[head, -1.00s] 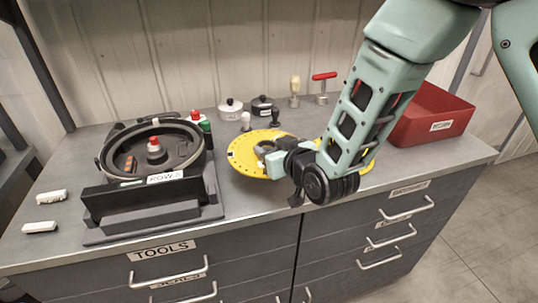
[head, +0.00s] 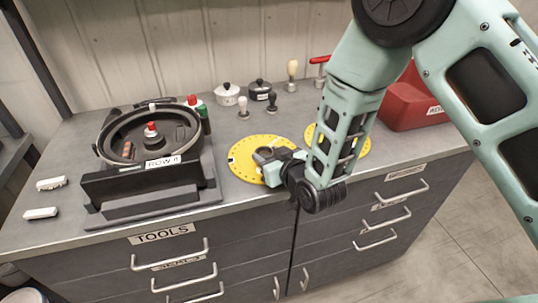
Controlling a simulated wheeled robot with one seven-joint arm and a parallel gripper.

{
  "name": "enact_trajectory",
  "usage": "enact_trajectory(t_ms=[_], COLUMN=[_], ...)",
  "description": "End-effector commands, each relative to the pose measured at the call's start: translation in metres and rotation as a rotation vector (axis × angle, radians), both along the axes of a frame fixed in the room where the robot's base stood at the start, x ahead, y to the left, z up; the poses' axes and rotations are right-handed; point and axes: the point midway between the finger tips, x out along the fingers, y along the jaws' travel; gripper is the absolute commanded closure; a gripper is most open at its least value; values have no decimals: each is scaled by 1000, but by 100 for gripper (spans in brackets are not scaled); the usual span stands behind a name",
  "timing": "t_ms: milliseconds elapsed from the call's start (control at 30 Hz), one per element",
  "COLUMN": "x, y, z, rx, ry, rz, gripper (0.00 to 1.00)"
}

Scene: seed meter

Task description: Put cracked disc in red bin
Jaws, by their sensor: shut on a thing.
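A yellow disc (head: 242,152) with small holes around its rim lies on the grey bench near the front middle. My gripper (head: 263,164) is shut on this left yellow disc at its front right part, and covers some of it. A second yellow disc (head: 363,147) lies to the right, partly behind my arm. I cannot make out a crack on either disc from here. The red bin (head: 408,108), with a white label, stands at the right end of the bench, partly hidden by my arm.
Small pots (head: 227,94) and hand tools stand along the back.

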Motion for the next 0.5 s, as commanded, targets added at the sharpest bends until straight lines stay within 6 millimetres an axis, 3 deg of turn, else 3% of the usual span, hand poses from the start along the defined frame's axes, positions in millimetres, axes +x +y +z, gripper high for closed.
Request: enact_trajectory(t_ms=[33, 100, 500], x=[0, 0, -3], y=[0, 0, -2], z=[-1, -1, 3], rx=[0, 0, 0], ry=[0, 0, 1], rz=[0, 0, 0], gripper=[49, 33, 33])
